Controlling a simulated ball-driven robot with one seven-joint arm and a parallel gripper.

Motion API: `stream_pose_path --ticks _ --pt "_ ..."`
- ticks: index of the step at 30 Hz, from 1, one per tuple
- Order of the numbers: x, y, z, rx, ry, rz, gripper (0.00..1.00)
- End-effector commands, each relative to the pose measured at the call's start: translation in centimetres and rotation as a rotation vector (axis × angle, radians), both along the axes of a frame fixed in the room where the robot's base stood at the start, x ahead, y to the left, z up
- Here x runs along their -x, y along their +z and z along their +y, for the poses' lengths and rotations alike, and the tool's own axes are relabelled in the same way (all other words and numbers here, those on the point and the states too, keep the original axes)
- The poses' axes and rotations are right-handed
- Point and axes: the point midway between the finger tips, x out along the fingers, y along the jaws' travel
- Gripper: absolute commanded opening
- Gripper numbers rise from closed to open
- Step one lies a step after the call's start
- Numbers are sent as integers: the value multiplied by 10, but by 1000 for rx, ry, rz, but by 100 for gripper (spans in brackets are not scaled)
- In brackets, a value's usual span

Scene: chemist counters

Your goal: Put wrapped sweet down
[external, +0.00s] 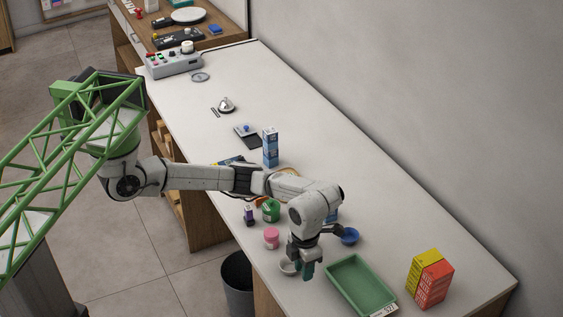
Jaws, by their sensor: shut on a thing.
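My gripper (307,262) points down over the near part of the counter, left of the green tray (331,284). It is shut on a small dark-green thing (307,271), which I take to be the wrapped sweet. The sweet is too small and too covered by the fingers for its shape or wrapper to show. I cannot tell whether it touches the counter. A small pale bowl (288,268) is just left of the fingertips.
A blue bowl (349,236) stands right of my gripper. A pink jar (271,238), a green jar (271,210) and a purple bottle (249,215) stand to the left.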

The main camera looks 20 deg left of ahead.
Motion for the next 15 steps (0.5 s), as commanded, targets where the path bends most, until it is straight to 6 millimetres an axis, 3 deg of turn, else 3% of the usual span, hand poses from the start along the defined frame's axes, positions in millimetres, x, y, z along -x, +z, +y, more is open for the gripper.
stream_pose_path --ticks 15 --pt "-61 -53 -77 -6 5 1 3"
